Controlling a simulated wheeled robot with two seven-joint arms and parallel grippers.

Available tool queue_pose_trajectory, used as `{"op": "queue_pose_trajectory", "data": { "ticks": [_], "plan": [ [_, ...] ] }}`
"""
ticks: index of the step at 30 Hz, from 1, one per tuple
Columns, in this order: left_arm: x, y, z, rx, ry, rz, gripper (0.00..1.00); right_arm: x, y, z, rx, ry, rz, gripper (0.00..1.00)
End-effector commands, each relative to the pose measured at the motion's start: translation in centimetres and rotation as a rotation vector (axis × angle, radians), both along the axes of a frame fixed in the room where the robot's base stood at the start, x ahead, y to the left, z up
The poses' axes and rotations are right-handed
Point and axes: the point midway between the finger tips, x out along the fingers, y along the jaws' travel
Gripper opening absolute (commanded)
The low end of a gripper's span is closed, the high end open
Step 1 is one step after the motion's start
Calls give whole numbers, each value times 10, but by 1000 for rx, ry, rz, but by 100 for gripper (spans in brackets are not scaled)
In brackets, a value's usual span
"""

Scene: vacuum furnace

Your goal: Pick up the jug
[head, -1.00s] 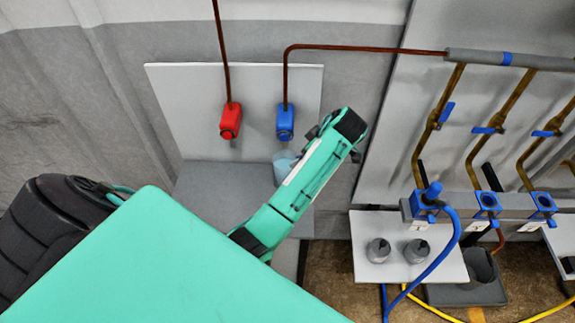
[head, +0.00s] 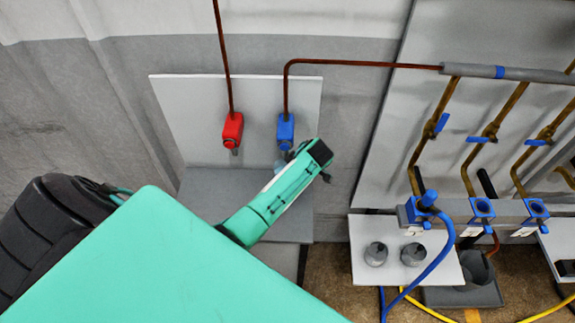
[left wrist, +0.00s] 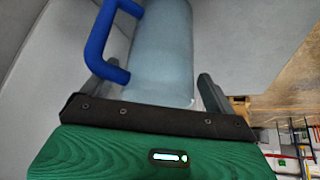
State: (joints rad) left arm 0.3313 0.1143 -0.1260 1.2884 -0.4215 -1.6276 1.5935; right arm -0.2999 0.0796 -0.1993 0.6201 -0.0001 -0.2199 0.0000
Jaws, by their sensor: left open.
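The jug (left wrist: 162,52) is pale blue and translucent with a bright blue handle (left wrist: 98,40). In the left wrist view it fills the space in front of my left gripper (left wrist: 152,82). The gripper is open, with the jug's body between its fingers; one finger is close to the handle on the left, the other is at the right of the body. Whether they touch it I cannot tell. In the head view only a small pale bit of the jug (head: 281,164) shows behind my left arm, and the fingers are mostly hidden. My right gripper is not in view.
A grey shelf with an upright back panel (head: 190,135) carries a red valve (head: 232,130) and a blue valve (head: 285,130) close above my left arm. To the right, a white shelf (head: 355,240) holds two grey knobs below brass pipes and a blue hose (head: 440,255).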

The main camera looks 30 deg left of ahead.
Motion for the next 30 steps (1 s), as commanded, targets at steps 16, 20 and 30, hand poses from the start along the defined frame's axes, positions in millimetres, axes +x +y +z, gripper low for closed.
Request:
{"op": "queue_pose_trajectory", "data": {
  "ticks": [16,20,30],
  "plan": [
    [0,0,0,0,0,0,22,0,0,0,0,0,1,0],
    [1,0,1,1,-2,0,0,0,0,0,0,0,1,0],
    [2,4,4,2,-2,0,0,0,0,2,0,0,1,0]
  ]
}}
